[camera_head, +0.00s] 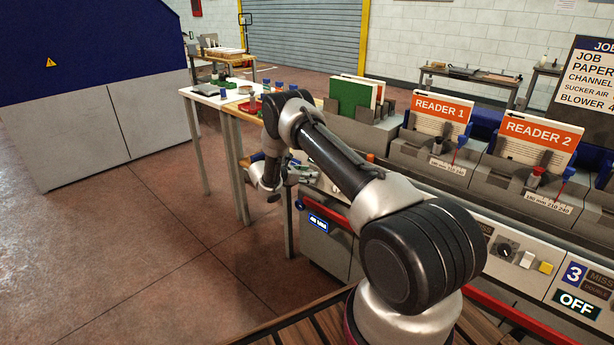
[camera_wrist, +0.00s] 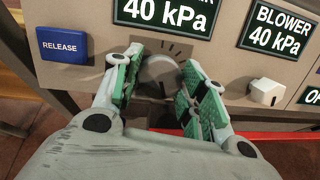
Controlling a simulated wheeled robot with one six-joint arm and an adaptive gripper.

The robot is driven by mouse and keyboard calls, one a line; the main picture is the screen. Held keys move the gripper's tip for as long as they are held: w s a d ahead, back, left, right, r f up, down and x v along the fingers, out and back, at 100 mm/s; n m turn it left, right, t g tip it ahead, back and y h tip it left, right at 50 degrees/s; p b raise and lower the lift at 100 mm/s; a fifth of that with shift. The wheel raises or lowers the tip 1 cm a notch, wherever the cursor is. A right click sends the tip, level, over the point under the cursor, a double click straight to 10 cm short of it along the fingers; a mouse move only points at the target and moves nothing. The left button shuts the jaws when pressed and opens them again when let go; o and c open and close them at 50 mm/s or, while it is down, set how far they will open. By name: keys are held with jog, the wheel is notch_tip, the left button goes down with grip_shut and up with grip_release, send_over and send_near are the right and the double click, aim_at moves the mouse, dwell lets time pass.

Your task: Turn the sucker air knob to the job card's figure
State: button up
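My gripper (camera_wrist: 163,62) is open, with one green-padded finger on each side of the knob. Gaps show between the pads and the knob, so I see no grip. The knob's lower part is in shadow. The job card (camera_head: 588,85) is at the right edge of the head view. Its sucker air line shows, but the figure is cut off. My gripper also shows in the head view (camera_head: 283,178), partly hidden by my arm.
A blue RELEASE button (camera_wrist: 63,45) is left of the knob. A white blower knob (camera_wrist: 266,92) sits to the right under a BLOWER 40 kPa display (camera_wrist: 279,28). A red rail (camera_wrist: 262,136) runs below the panel. Two readers with orange signs (camera_head: 443,107) stand on the machine.

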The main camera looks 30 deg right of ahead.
jog(key=c, duration=0.3)
jog(key=shift+m, duration=0.3)
jog(key=m, duration=0.3)
jog(key=m+g, duration=0.1)
jog(key=m, duration=0.2)
jog(key=shift+m+y, duration=0.3)
jog(key=shift+m, duration=0.1)
jog(key=m, duration=0.4)
jog(key=shift+m+g+y, duration=0.3)
jog(key=shift+y, duration=0.1)
jog(key=shift+s+m+y, duration=0.1)
jog(key=shift+m+y, duration=0.2)
jog(key=shift+m, duration=1.6)
jog(key=o, duration=1)
